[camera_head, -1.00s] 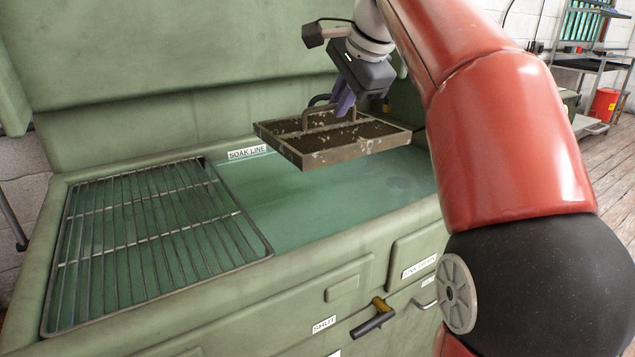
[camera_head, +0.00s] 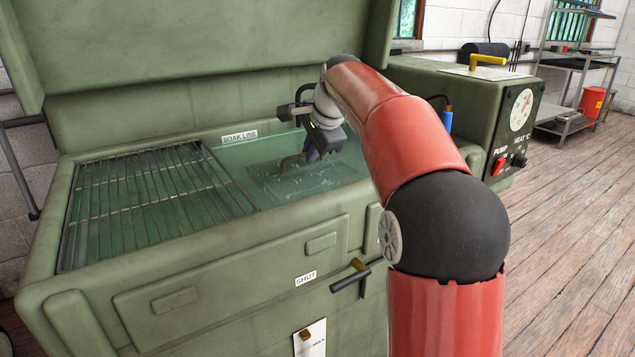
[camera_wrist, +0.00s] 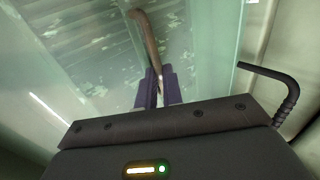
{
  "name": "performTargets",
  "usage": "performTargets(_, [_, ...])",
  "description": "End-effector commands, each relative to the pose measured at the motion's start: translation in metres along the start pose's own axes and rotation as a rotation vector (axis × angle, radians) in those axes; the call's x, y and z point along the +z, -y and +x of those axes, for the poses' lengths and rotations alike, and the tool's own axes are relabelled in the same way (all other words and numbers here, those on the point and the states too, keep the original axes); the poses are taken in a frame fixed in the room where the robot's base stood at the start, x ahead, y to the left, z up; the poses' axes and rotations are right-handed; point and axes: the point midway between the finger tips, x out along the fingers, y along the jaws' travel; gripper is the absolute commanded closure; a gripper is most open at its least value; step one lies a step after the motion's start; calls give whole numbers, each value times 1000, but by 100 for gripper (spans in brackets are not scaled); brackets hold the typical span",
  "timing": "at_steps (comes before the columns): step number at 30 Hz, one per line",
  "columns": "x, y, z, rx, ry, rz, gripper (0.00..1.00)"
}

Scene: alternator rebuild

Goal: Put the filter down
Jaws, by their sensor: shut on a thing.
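The filter (camera_head: 290,182) is a flat rectangular framed screen with an arched handle. It lies under the surface of the greenish liquid in the right part of the tank, seen blurred through it. My gripper (camera_head: 311,153) is at the handle, low over the liquid. In the wrist view my purple fingers (camera_wrist: 157,88) are shut on the brown handle (camera_wrist: 147,35), and the speckled filter shows beyond it. I cannot tell whether the filter touches the tank floor.
A wire rack (camera_head: 150,210) covers the left part of the green tank. A "SOAK LINE" label (camera_head: 240,136) is on the back wall. A valve lever (camera_head: 350,276) marked "SHUT" is on the front. A control box with a dial (camera_head: 521,109) stands at the right.

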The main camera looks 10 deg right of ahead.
Motion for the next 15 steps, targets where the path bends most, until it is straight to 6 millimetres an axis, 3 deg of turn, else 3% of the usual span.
performTargets(15, [7, -20, 44, -3, -2, 1, 100])
